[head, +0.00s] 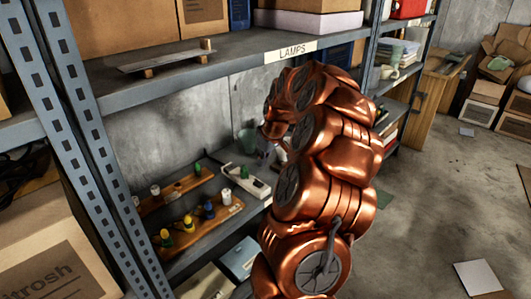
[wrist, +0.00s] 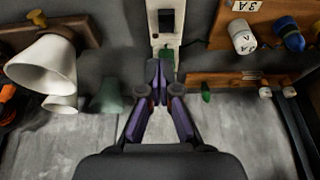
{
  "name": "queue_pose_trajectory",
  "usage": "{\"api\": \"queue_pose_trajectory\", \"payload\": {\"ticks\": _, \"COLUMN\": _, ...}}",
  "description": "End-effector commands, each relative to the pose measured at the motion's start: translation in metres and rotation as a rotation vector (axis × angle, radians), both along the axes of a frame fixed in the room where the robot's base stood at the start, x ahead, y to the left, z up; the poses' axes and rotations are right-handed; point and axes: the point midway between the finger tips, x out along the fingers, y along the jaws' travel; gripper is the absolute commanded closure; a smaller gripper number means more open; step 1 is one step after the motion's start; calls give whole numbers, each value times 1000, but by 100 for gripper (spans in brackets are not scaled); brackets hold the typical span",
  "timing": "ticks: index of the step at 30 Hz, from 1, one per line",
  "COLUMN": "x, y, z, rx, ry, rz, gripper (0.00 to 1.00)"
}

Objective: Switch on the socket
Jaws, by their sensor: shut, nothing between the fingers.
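The socket is a white strip (head: 246,181) on the lower shelf, just left of my copper arm in the head view. In the wrist view the white strip (wrist: 156,42) comes down from the top edge, with a dark switch (wrist: 166,21) on its face. My gripper (wrist: 157,74) is shut and empty, its purple fingers together just below the near end of the strip in that picture. I cannot tell whether the fingertips touch it. A green piece beside the fingertips is partly hidden. The switch's on or off state cannot be read.
A wooden board (head: 204,228) with coloured pieces lies left of the strip in the head view. A white lamp-like cone (wrist: 43,62) and a green cup-like thing (wrist: 107,97) stand left in the wrist view. The upper shelf edge (head: 215,73) runs above the work area.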

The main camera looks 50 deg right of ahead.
Motion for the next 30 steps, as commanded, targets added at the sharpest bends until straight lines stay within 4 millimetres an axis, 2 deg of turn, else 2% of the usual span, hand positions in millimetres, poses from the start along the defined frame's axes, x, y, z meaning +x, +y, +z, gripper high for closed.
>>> {"api": "queue_pose_trajectory", "payload": {"ticks": 1, "x": 2, "y": 1, "z": -11, "rx": 5, "ry": 6, "rz": 2, "gripper": 100}}
{"api": "queue_pose_trajectory", "payload": {"ticks": 5, "x": 10, "y": 1, "z": -33, "rx": 5, "ry": 6, "rz": 1, "gripper": 100}}
{"api": "queue_pose_trajectory", "payload": {"ticks": 12, "x": -4, "y": 0, "z": -56, "rx": 2, "ry": 3, "rz": 0, "gripper": 100}}
{"api": "queue_pose_trajectory", "payload": {"ticks": 18, "x": -8, "y": 1, "z": -65, "rx": 3, "ry": 3, "rz": 1, "gripper": 100}}
{"api": "queue_pose_trajectory", "payload": {"ticks": 30, "x": -7, "y": 3, "z": -67, "rx": 3, "ry": -5, "rz": 5, "gripper": 100}}
